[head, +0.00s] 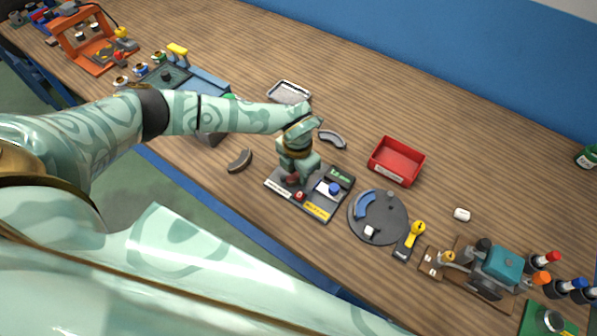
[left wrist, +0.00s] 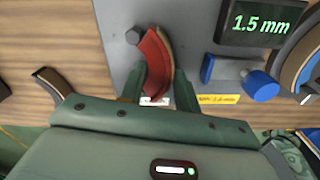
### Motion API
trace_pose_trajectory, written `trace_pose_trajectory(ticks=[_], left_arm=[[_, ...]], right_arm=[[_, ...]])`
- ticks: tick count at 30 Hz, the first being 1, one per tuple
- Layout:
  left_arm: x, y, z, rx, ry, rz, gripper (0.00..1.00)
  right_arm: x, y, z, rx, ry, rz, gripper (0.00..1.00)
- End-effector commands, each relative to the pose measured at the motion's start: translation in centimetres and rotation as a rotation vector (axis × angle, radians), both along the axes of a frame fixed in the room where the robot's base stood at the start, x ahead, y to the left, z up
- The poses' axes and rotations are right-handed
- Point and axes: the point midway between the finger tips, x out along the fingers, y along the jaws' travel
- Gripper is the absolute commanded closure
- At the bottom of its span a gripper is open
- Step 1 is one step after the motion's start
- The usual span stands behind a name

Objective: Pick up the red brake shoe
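The red brake shoe (head: 292,179) is on the grey gauge plate (head: 318,213), mostly hidden in the head view by my left gripper. My left gripper (head: 293,177) points down over the plate. Its two green fingers (left wrist: 158,82) stand on either side of the shoe, very close to it. I cannot tell whether they press on it. My right gripper is not in view.
The plate carries a display (left wrist: 262,20) reading 1.5 mm and a blue knob (head: 335,188). Grey curved shoes (head: 239,160) (head: 332,139) lie nearby. A red tray (head: 397,161) and a round dark plate (head: 385,222) with a blue shoe (head: 364,206) stand to the right.

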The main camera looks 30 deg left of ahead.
Motion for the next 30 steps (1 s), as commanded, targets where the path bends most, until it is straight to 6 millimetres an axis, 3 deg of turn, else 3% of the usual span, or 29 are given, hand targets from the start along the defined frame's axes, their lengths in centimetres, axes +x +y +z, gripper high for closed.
trace_pose_trajectory(ticks=[1,3,14,21,28,30], left_arm=[[0.0,0.0,0.0,0.0,0.0,0.0,0.82],[0.0,0.0,0.0,0.0,0.0,0.0,0.99],[0.1,0.0,0.4,0.0,-0.001,0.001,0.99],[0.1,0.0,3.7,0.0,-0.004,0.001,0.99],[-5.0,-0.3,9.5,-0.002,-0.003,-0.002,0.99],[-7.1,-0.4,10.2,-0.001,0.0,-0.003,0.99]], right_arm=[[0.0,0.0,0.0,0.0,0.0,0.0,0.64],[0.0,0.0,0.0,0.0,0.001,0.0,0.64],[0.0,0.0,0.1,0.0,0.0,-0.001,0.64],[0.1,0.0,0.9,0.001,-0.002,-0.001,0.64],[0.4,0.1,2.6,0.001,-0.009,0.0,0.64],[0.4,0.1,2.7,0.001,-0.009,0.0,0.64]])
